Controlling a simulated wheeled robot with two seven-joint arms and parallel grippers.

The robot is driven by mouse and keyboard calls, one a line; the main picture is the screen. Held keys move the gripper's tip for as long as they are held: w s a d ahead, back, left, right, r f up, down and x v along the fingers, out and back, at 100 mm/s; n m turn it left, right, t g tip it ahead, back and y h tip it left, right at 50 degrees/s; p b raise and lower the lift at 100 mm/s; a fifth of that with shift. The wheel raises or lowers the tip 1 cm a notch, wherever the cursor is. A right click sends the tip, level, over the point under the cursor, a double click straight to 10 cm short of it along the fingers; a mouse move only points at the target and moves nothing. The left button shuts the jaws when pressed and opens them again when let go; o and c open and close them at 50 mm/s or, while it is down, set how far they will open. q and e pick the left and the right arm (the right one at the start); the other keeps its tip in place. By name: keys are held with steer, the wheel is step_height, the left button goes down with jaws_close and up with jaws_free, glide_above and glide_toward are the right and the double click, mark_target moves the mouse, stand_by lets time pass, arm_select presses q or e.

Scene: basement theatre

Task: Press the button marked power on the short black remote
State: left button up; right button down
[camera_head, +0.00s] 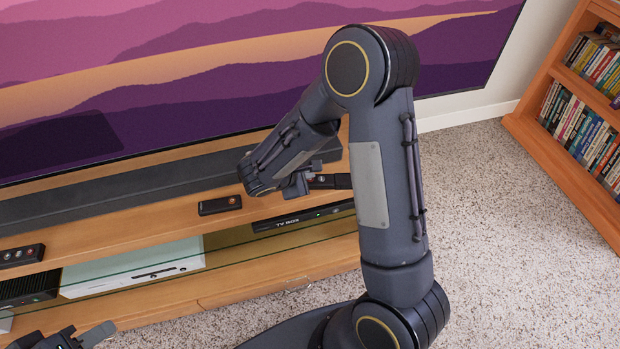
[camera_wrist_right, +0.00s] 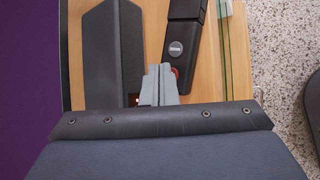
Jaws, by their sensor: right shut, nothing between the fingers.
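A black remote (camera_head: 330,181) lies near the right end of the stand's top, partly hidden by my right arm. In the right wrist view, the black remote (camera_wrist_right: 186,50) shows a pale label and a red button by my fingertips. Another short black remote (camera_head: 220,205) lies further left, and a third (camera_head: 22,255) is at the far left. Labels are too small to read, so I cannot tell which has the power button. My right gripper (camera_head: 297,186) is shut and empty, its tips (camera_wrist_right: 160,72) beside the remote; contact is unclear. My left gripper (camera_head: 75,338) is at the bottom left, partly cut off.
A long dark soundbar (camera_head: 130,185) lies along the stand beneath the large TV screen (camera_head: 200,70). A TV box (camera_head: 305,216) and a white console (camera_head: 130,268) sit on the lower shelf. A bookcase (camera_head: 570,130) stands at the right; carpet is open between.

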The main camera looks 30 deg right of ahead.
steer(key=shift+f+b, duration=0.2)
steer(key=shift+b, duration=0.1)
stand_by(0.4)
steer(key=shift+r, duration=0.2)
steer(key=shift+r+p, duration=0.35)
steer(key=shift+r, duration=0.2)
steer(key=shift+r+p, duration=1.95)
steer(key=shift+r, duration=1)
steer(key=shift+r, duration=0.1)
step_height(320, 180, up, 2)
steer(key=shift+r+p, duration=0.1)
steer(key=shift+p, duration=0.7)
